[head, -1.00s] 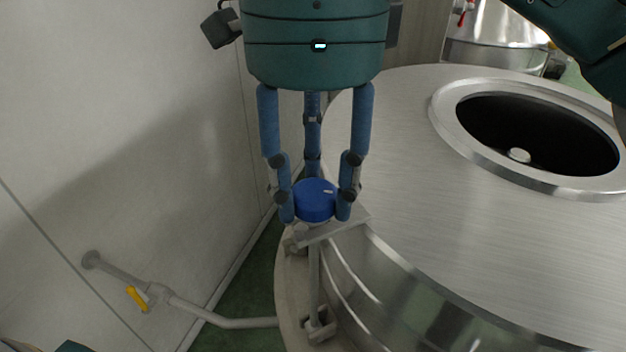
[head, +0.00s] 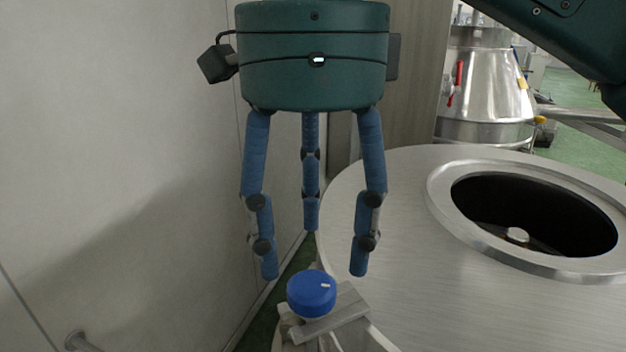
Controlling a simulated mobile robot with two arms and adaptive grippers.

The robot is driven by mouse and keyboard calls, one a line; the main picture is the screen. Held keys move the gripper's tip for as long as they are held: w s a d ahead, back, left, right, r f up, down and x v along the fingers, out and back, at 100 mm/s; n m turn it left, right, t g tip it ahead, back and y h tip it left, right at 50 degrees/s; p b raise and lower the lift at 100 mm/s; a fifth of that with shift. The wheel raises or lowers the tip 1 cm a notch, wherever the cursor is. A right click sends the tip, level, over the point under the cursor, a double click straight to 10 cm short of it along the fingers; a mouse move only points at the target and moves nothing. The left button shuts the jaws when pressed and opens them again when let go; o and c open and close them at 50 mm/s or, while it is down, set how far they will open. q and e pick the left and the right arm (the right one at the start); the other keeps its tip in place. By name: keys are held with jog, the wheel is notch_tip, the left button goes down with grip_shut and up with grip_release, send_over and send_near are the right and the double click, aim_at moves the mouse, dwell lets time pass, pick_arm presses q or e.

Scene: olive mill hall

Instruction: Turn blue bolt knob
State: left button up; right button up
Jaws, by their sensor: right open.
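The blue bolt knob (head: 311,294) is a round blue cap with a small white mark near the right of its top. It sits on a grey metal bracket (head: 335,318) at the rim of the steel tank (head: 400,220). My right gripper (head: 313,262) has three blue jointed fingers that are spread open and empty. It hangs above and behind the knob in the picture, with its fingertips apart from the knob. My left gripper is not in view.
The tank lid has a round dark opening (head: 560,215) with a raised steel rim (head: 440,200). A pale wall (head: 110,160) stands close on the left. Another steel vessel (head: 485,80) with a red handle (head: 456,82) stands behind.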

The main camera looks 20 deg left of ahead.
aim_at(312, 282)
notch_tip(312, 282, up, 6)
jog(key=shift+r, duration=0.15)
dwell(0.3)
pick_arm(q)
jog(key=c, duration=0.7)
